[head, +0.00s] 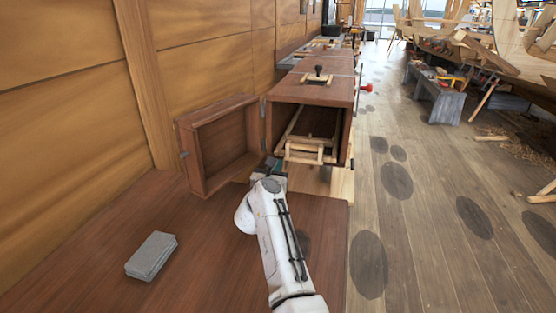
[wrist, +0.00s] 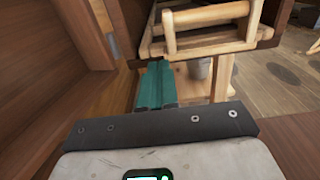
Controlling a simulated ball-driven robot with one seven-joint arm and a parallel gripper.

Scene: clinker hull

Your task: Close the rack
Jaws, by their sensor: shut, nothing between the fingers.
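The rack (head: 305,155) is a pale wooden frame of bars low inside a brown wooden box (head: 331,118), with its front bars at the box's open front. It also shows at the top of the wrist view (wrist: 208,14). How far it stands out past the box's edge is hard to tell. The box door (head: 217,150) is swung open to the left. My gripper (head: 272,168) is just below and left of the rack's front, apart from it as far as I see. In the wrist view its teal fingers (wrist: 156,85) are together and empty.
A grey block (head: 151,256) lies on the brown bench top (head: 215,265) at the lower left. A wooden wall (head: 70,120) runs along the left. A black-knobbed piece (head: 318,75) sits on the box. The plank floor (head: 420,220) is open to the right.

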